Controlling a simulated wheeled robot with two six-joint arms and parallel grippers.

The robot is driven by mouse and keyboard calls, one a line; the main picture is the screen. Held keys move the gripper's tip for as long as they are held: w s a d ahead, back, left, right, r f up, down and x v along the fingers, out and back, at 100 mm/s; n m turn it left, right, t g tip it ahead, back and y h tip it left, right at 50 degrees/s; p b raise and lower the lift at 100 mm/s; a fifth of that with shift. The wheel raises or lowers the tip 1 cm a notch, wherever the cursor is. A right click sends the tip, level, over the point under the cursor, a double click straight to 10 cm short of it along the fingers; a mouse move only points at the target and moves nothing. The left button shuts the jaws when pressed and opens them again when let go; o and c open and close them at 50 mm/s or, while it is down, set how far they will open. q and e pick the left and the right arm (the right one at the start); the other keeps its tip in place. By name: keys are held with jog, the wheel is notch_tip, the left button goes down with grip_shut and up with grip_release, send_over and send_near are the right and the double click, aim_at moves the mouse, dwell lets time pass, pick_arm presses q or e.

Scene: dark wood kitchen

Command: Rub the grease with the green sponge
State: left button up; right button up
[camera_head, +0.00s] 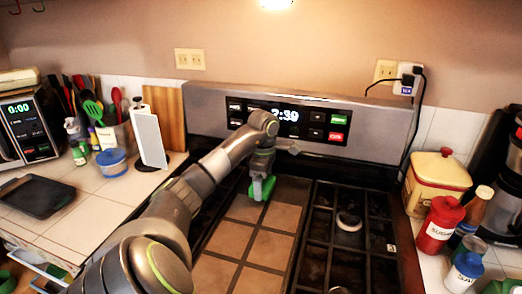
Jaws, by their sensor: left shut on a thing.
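The green sponge (262,188) is at the back of the brown tiled panel (236,236) in the middle of the stove. My left gripper (262,176) points down and is shut on the sponge, which is low over the panel. I cannot tell whether the sponge touches it. My left arm comes in from the lower left and covers part of the panel's left side. I cannot make out a distinct grease patch. My right gripper is not in view.
The stove's upright control panel (290,118) stands close behind my left gripper. Dark grates (335,255) lie to the right. A red sugar jar (440,225) and a yellow canister (436,180) stand on the right counter. A black tray (36,197) lies on the left counter.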

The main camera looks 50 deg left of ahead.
pick_arm(q)
jog(key=shift+w+d+r+p, duration=0.1)
jog(key=shift+d+r+p, duration=0.1)
jog(key=shift+r, duration=0.35)
jog(key=shift+d+r+p, duration=0.1)
jog(key=shift+r+p, duration=0.1)
jog(key=shift+r, duration=0.3)
jog(key=shift+a+r+p, duration=0.25)
jog(key=shift+r+p, duration=0.35)
jog(key=shift+r, duration=0.45)
jog(key=shift+d+r+p, duration=0.15)
jog(key=shift+r+p, duration=0.15)
jog(key=shift+r, duration=0.35)
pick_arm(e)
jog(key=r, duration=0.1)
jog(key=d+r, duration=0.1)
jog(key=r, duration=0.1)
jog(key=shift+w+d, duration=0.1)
